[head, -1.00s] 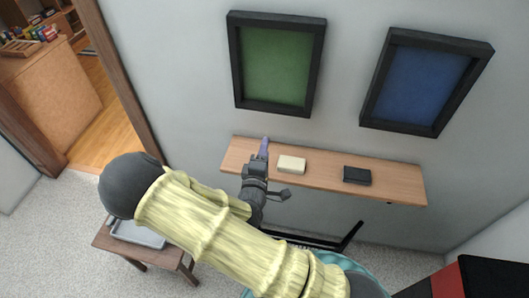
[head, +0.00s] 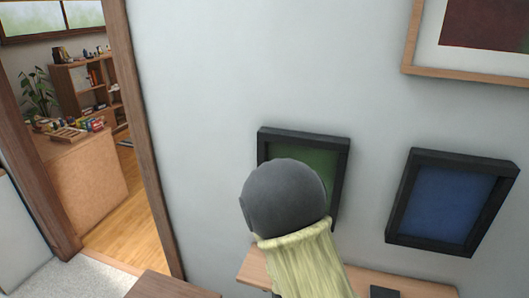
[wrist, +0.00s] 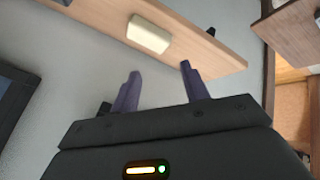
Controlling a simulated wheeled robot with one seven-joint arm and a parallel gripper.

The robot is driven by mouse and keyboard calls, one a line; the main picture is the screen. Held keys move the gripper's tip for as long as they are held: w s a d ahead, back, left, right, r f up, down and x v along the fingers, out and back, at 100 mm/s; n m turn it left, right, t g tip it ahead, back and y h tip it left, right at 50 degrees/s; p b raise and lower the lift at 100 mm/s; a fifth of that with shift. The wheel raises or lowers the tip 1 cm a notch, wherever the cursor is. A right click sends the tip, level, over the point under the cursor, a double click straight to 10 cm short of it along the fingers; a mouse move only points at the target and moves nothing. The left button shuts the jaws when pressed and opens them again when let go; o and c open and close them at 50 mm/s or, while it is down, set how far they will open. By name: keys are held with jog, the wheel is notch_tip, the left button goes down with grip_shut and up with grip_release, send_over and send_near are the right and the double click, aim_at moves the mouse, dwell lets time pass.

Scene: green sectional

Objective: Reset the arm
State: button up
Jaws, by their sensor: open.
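My gripper (wrist: 160,88) shows in the wrist view with its two purple fingers spread apart and nothing between them. It points toward the wooden wall shelf (wrist: 190,30), and the wall lies behind the fingers. A cream block (wrist: 149,35) lies on the shelf beyond the fingertips, apart from them. In the head view my arm (head: 305,255) rises in front of the wall with its dark rounded joint up. The arm hides my gripper there, as well as part of the green framed picture (head: 318,163) and part of the shelf (head: 252,267).
A dark box (head: 385,292) is on the shelf at the bottom edge. A blue framed picture (head: 448,205) hangs to the right. A doorway at left opens to a room with a wooden counter (head: 85,175). A wooden table (head: 165,286) shows at the bottom.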

jog(key=s+d+r+m+g+y, duration=0.2)
jog(key=s+d+r+m+g, duration=0.2)
jog(key=s+r, duration=0.7)
jog(key=shift+s+d+m+g+y, duration=0.3)
jog(key=shift+d+g, duration=0.1)
jog(key=shift+d, duration=0.3)
jog(key=shift+r, duration=0.1)
dwell(1.2)
